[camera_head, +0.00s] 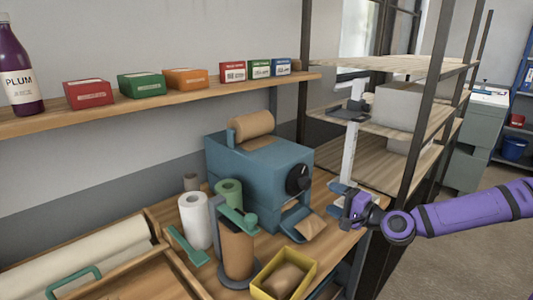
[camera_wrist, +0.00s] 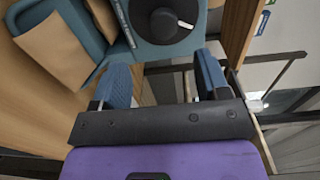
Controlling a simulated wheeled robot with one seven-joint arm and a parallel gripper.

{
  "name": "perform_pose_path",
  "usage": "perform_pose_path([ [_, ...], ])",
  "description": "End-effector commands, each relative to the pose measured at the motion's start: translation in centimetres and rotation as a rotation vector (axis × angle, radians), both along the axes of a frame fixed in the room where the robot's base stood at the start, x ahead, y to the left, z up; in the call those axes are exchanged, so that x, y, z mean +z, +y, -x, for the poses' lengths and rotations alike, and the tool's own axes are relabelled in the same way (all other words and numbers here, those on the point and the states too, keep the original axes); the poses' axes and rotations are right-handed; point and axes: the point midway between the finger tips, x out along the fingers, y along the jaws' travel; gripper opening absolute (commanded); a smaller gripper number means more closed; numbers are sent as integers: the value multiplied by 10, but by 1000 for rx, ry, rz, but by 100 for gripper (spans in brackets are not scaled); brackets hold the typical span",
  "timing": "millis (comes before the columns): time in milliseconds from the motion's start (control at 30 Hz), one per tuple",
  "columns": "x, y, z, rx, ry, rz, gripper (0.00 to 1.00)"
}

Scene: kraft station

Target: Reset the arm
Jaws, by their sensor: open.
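My purple arm enters from the right in the head view, and my gripper (camera_head: 339,196) is at its end, just right of the blue machine (camera_head: 262,165). In the wrist view my gripper (camera_wrist: 160,78) shows two blue fingers spread apart with nothing between them. The machine's black knob (camera_wrist: 172,25) lies beyond the fingertips there. A piece of brown paper (camera_wrist: 62,45) lies on the machine's blue outlet tray (camera_wrist: 92,50), left of the fingers. In the head view the paper (camera_head: 310,227) also shows on the tray, apart from my gripper.
A shelving rack (camera_head: 426,120) stands close behind my gripper. Open floor (camera_head: 460,245) lies below my arm.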

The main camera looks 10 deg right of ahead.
Motion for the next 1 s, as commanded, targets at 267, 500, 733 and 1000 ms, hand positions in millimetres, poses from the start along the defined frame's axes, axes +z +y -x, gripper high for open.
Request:
perform_pose_path([
  [267, -37, 26, 17, 149, 113, 272, 69],
  [500, -68, 30, 39, 294, 234, 587, 69],
  [733, -75, 16, 58, 391, 329, 867, 69],
  [1000, -54, -8, 75, 453, 422, 1156, 69],
])
